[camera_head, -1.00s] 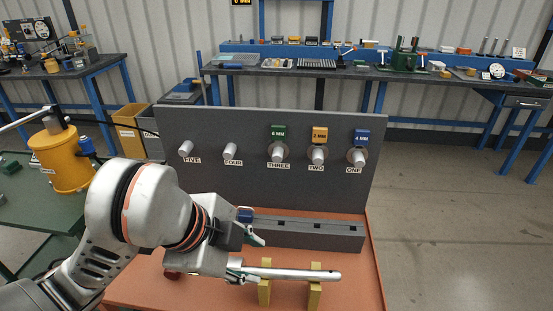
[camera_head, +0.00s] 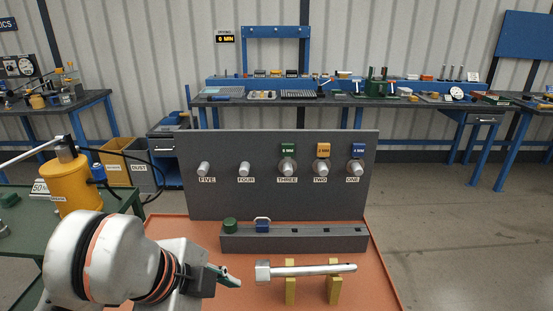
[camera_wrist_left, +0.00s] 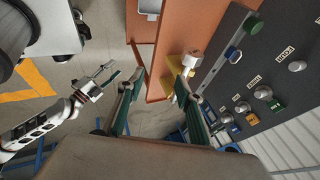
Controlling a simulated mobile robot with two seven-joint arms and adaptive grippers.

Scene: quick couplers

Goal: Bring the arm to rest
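My left gripper (camera_head: 232,277) is to the left of the metal bar tool (camera_head: 315,268). In the left wrist view its two green-padded fingers (camera_wrist_left: 158,95) stand wide apart with nothing between them. The bar tool lies across two yellow stands (camera_head: 290,290), its square head at the left end, apart from the fingers. My right gripper (camera_wrist_left: 110,79) shows only in the left wrist view, over the floor; its fingers look parted and empty.
A grey panel (camera_head: 230,202) carries several numbered nozzles, three with coloured tags. Before it a dark rail (camera_head: 300,243) holds a green coupler (camera_head: 230,225) and a blue coupler (camera_head: 262,225). The orange bench top (camera_head: 380,290) is clear at the right.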

